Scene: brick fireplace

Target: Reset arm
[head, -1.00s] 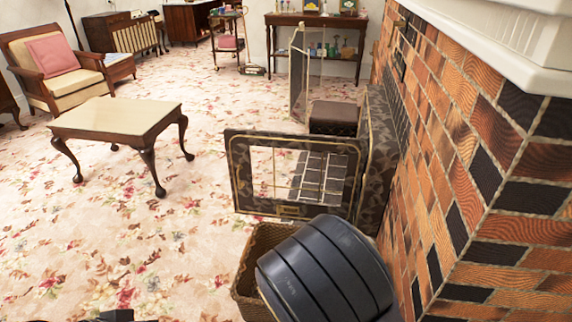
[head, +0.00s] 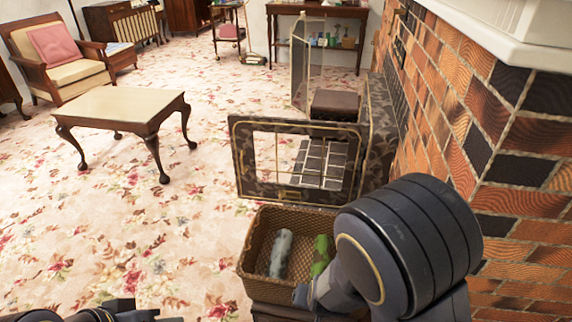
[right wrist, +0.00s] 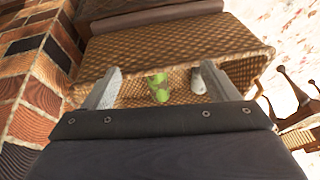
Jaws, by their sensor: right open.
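My right arm (head: 410,240) comes in from the lower right in the head view, its forearm bent over the right side of a wicker basket (head: 250,255); its fingertips are hidden there. In the right wrist view my right gripper (right wrist: 158,82) is open and empty, its two fingers apart in front of the basket (right wrist: 180,45). A green patterned item (head: 320,255) lies in the basket and shows between the fingers in the wrist view (right wrist: 158,88). A pale grey-blue roll (head: 281,253) lies beside it.
A dark fire screen with gold trim (head: 295,160) stands just behind the basket. The brick fireplace (head: 520,200) rises close on the right. A low table (head: 120,105) and an armchair (head: 55,60) stand at the left. The flowered carpet (head: 130,240) between is clear.

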